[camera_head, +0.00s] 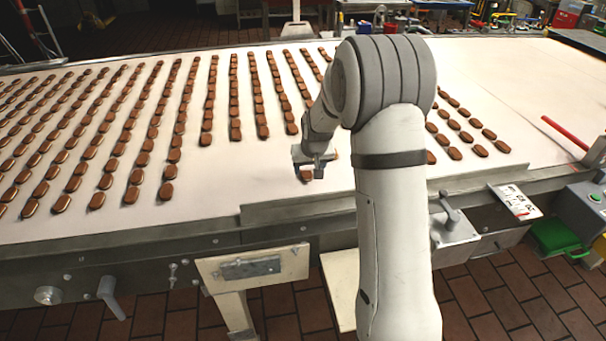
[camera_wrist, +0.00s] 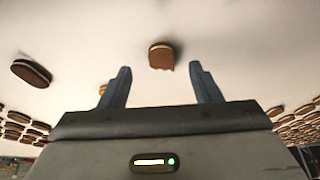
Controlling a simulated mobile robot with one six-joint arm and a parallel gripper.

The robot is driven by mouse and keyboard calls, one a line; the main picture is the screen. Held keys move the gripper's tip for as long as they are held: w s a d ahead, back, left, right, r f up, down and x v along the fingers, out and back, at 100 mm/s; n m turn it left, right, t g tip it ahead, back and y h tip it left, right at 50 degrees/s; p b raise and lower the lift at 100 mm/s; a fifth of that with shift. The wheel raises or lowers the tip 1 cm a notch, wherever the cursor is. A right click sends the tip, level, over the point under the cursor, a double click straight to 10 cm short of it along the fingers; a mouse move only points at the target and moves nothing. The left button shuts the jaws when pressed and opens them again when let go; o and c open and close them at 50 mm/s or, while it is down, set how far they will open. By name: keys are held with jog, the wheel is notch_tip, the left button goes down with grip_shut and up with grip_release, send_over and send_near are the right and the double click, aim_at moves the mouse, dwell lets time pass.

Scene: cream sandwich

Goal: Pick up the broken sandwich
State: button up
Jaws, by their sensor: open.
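In the wrist view, the broken sandwich (camera_wrist: 161,55) is a brown cream cookie with a jagged edge on the side toward me. It lies on the pale belt, between and just beyond the tips of my gripper (camera_wrist: 160,70). The two dark blue fingers are spread apart with nothing between them. In the head view, my gripper (camera_head: 316,167) is low over the near part of the belt. A brown sandwich (camera_head: 305,175) shows just below it, partly hidden; I cannot tell there whether it is the broken one.
A whole sandwich (camera_wrist: 31,72) lies to the left in the wrist view. Many sandwiches lie in rows on the white belt (camera_head: 265,170), left of and behind my arm. A metal edge strip (camera_head: 290,210) runs along the belt's near side. A red rod (camera_head: 565,133) lies at the right.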

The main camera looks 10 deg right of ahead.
aim_at(307, 175)
jog(key=p+x, duration=0.1)
jog(key=x, duration=0.3)
jog(key=shift+a, duration=0.1)
jog(key=c, duration=1)
